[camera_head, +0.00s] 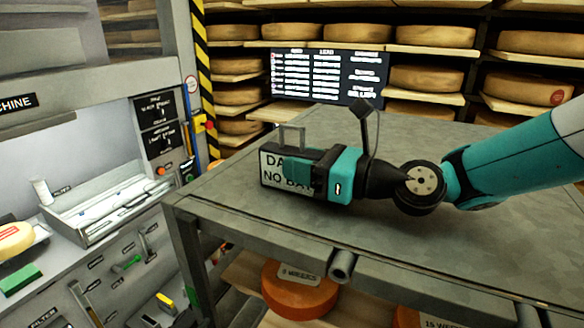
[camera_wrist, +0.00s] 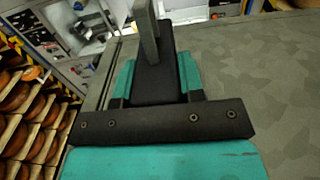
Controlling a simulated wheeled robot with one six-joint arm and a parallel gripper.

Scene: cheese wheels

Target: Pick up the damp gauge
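The damp gauge (camera_head: 270,178) is a dark box with a white front label, partly readable as "DA" and "NO BA", and a grey handle loop on top. It is at the left end of the grey table, low over or on its top; I cannot tell which. My gripper (camera_head: 303,176) reaches in from the right. Its near teal finger covers part of the label; the far finger is hidden. In the wrist view the teal fingers (camera_wrist: 157,78) lie close along both sides of the dark gauge body (camera_wrist: 154,60), with the grey handle rising beyond. The gripper looks shut on it.
The grey table (camera_head: 440,240) is otherwise bare to the right and behind. A workbench with a lit tray (camera_head: 120,205) and tools stands at left. Shelves of cheese wheels (camera_head: 430,80) and a dark text board (camera_head: 325,77) are behind. An orange wheel (camera_head: 300,295) sits below the table.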

